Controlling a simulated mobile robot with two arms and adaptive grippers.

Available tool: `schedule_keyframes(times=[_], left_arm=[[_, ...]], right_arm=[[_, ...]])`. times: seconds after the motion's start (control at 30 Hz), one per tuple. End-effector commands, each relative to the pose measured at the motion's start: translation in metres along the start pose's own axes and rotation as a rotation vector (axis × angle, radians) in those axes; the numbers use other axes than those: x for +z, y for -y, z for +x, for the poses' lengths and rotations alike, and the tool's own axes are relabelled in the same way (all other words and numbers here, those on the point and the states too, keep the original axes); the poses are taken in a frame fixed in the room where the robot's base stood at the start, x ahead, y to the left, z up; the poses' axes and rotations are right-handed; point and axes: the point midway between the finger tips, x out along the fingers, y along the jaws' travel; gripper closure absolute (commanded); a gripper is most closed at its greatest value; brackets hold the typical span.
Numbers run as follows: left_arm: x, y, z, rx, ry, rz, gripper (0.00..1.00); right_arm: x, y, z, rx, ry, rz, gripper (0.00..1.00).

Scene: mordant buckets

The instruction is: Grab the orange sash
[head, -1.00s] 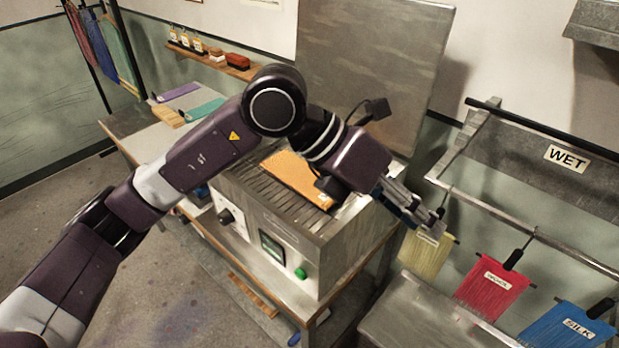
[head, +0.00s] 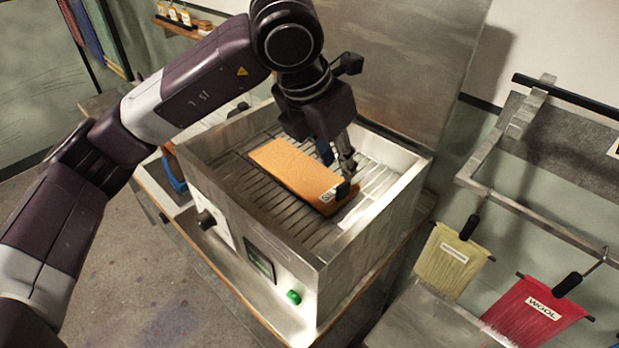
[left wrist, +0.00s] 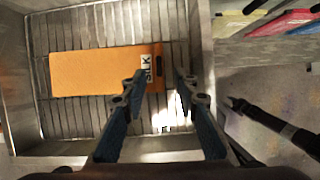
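The orange sash (head: 300,175) lies flat on the slatted rack inside an open metal box (head: 240,215). Its right end carries a white label reading SILK and a small black piece. It also shows in the left wrist view (left wrist: 95,74). My left gripper (head: 338,164) is over the sash's labelled end, inside the box's outline, with its fingers pointing down. In the left wrist view the gripper (left wrist: 160,78) has its fingers apart, one on each side of the labelled end, with nothing clasped. Whether the fingertips touch the sash I cannot tell. My right gripper does not show.
The box has raised walls, a dial, a small screen and a green button (head: 294,297) in front. A tall metal lid (head: 405,70) stands behind. On the right, a metal rail (head: 545,225) carries a yellow swatch (head: 452,262) and a red swatch (head: 536,313) labelled WOOL.

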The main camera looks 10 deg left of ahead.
Motion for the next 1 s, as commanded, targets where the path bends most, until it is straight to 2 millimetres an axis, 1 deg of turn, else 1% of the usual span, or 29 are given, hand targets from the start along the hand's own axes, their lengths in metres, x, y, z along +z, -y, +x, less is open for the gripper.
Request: schedule_keyframes(times=[0.03, 0.13, 0.37, 0.43, 0.57, 0.6, 0.7, 0.8, 1.0], left_arm=[[-0.002, -0.001, 0.006, 0.001, 0.0, -0.001, 0.72], [-0.002, -0.001, 0.011, 0.0, -0.003, -0.002, 0.72], [-0.003, 0.0, 0.033, -0.001, -0.004, -0.001, 0.72], [-0.004, 0.001, 0.04, -0.001, -0.005, -0.001, 0.72], [-0.006, 0.002, 0.057, -0.002, -0.006, -0.001, 0.72], [-0.007, 0.001, 0.064, -0.002, -0.005, -0.001, 0.72], [-0.006, 0.001, 0.076, -0.001, -0.003, -0.001, 0.72], [-0.007, 0.001, 0.082, -0.001, -0.002, 0.0, 0.72], [-0.007, 0.001, 0.083, 0.0, -0.001, 0.0, 0.72]], right_arm=[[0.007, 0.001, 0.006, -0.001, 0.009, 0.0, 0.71], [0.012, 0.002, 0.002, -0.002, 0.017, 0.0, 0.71], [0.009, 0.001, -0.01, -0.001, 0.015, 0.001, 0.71], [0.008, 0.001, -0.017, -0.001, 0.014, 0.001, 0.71], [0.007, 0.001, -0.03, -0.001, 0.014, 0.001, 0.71], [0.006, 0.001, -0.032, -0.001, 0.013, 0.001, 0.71], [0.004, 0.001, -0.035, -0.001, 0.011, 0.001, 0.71], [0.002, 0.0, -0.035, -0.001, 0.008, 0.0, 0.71], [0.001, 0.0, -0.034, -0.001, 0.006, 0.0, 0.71]])
